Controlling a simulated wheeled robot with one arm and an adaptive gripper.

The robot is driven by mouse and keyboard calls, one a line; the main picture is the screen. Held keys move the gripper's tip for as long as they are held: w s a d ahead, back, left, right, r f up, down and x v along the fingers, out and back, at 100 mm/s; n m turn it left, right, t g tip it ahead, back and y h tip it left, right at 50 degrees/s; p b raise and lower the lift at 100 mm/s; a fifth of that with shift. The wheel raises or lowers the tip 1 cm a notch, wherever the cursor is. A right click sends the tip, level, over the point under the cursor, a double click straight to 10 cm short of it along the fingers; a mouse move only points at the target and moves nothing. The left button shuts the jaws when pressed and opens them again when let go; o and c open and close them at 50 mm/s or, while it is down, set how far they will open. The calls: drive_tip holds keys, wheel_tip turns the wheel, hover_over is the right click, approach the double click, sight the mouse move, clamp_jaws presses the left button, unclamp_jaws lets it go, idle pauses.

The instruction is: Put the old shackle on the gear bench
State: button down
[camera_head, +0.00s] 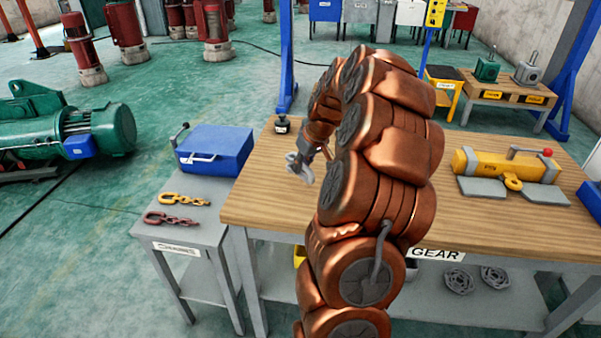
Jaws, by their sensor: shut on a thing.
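My gripper (308,152) is at the end of my copper-coloured arm, above the left part of the gear bench (270,185). It is shut on a small grey metal piece, which looks like the old shackle (298,169). The piece hangs at the gripper's tip, apart from the bench top as far as I can tell; its exact shape is too small to make out. The gear bench has a wooden top and a front label reading GEAR. My arm hides the middle of its top.
A small dark item (282,125) stands at the bench's far left corner. A yellow lifting device (508,168) lies on the right part. The bench's front left top is clear.

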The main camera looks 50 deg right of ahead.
sight(300, 175)
drive_tip(key=shift+w+d, duration=0.1)
drive_tip(key=shift+w, duration=0.15)
drive_tip(key=shift+f, duration=0.35)
drive_tip(key=shift+f+p, duration=0.65)
drive_tip(key=shift+f, duration=0.8)
drive_tip(key=shift+f, duration=0.2)
drive_tip(key=c, duration=1.2)
unclamp_jaws()
drive_tip(key=shift+r, duration=0.1)
